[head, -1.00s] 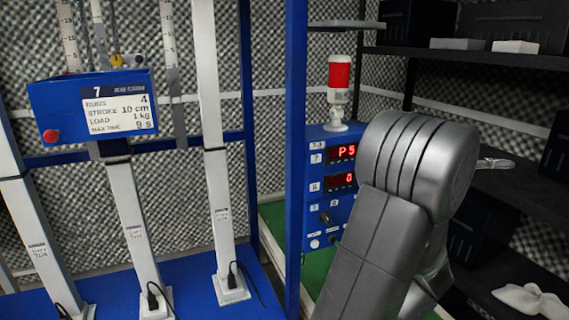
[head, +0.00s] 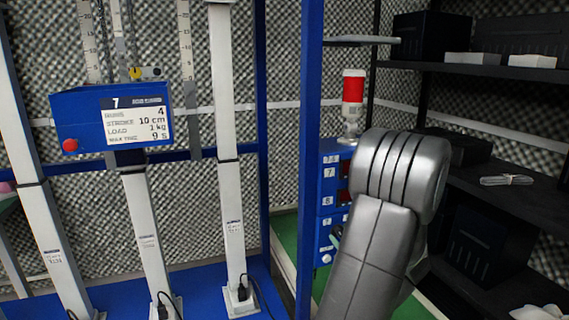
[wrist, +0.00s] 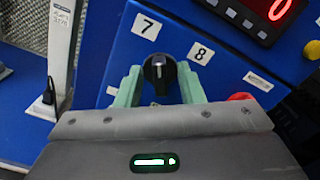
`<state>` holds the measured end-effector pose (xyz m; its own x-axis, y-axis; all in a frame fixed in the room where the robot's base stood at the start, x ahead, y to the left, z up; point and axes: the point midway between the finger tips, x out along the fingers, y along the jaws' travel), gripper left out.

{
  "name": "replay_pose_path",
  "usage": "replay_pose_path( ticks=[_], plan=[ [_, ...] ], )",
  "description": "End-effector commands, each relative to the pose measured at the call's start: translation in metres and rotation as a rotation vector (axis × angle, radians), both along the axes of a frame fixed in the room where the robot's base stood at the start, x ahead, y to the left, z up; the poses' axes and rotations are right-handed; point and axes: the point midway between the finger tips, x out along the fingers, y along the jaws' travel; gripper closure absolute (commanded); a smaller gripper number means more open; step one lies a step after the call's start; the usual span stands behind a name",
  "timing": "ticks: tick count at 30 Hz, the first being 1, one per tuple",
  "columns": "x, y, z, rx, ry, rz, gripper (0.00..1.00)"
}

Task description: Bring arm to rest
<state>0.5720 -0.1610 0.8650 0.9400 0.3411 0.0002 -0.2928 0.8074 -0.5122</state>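In the wrist view my gripper (wrist: 160,84) has two pale green fingers, spread apart. A black rotary knob (wrist: 160,68) on the panel lies between them in the picture, with gaps at both sides. I cannot tell how far the fingertips are from the panel face.
A red-topped signal lamp (head: 353,88) stands on the panel. Left is a rig with white columns (head: 228,150) and a blue sign box (head: 115,118). A blue post (head: 310,150) stands close left of my arm. Dark shelves (head: 510,190) are at right. A red button (wrist: 240,97) is beside the right finger.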

Motion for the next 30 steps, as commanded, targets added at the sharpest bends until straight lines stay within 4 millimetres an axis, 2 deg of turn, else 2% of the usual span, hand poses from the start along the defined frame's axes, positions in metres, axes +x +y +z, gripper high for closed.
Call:
replay_pose_path(
  ticks=[5, 8, 21, 30],
  plan=[
    [-0.004, -0.002, 0.0, 0.0, 0.0, -0.001, 0.65],
    [-0.012, -0.005, 0.0, -0.001, 0.001, -0.002, 0.65],
    [-0.084, -0.032, 0.0, -0.001, 0.0, -0.005, 0.65],
    [-0.126, -0.047, 0.0, -0.002, -0.001, -0.004, 0.65]
  ],
)
